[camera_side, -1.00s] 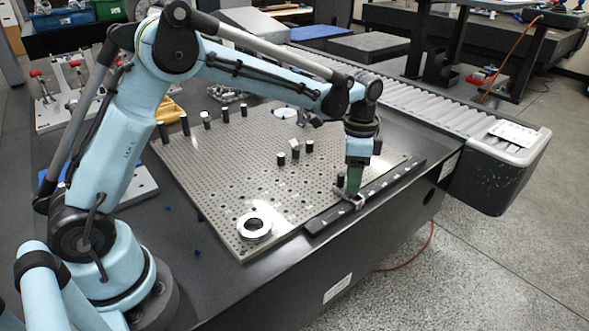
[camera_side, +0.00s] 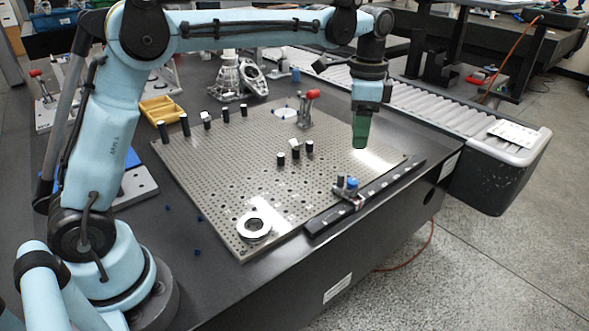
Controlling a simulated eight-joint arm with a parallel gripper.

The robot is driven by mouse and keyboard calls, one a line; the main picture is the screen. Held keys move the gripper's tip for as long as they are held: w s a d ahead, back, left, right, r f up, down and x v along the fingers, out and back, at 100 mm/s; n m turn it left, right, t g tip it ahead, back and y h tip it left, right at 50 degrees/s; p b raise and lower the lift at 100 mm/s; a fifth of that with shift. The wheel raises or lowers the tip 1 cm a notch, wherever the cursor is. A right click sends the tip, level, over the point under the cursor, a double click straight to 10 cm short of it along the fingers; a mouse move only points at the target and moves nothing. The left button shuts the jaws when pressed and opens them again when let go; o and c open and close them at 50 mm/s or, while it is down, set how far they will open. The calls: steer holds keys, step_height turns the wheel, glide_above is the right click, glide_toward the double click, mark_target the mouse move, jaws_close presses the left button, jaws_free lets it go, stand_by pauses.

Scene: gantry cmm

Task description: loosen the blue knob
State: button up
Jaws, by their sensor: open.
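The blue knob (camera_side: 352,183) sits on top of a small metal fixture (camera_side: 347,195) with a black post beside it, on the black rail (camera_side: 378,187) along the front right edge of the perforated plate. My gripper (camera_side: 360,146), with green fingers pointing down, hangs above and slightly right of the knob, clear of it. It is open, and nothing shows between the fingers, though their gap is hard to see from this side.
The perforated plate (camera_side: 215,185) bears a metal ring (camera_side: 254,227), several short black posts and a red-handled clamp (camera_side: 308,108). A yellow tray (camera_side: 160,109) lies behind it. A roller conveyor (camera_side: 440,115) runs along the right. Small blue pieces lie on the dark table.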

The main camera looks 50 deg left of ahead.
mark_target(353, 181)
steer(key=shift+r, duration=0.4)
step_height(353, 181, down, 12)
steer(key=m, duration=0.9)
steer(key=shift+f, duration=0.1)
stand_by(0.4)
jaws_close()
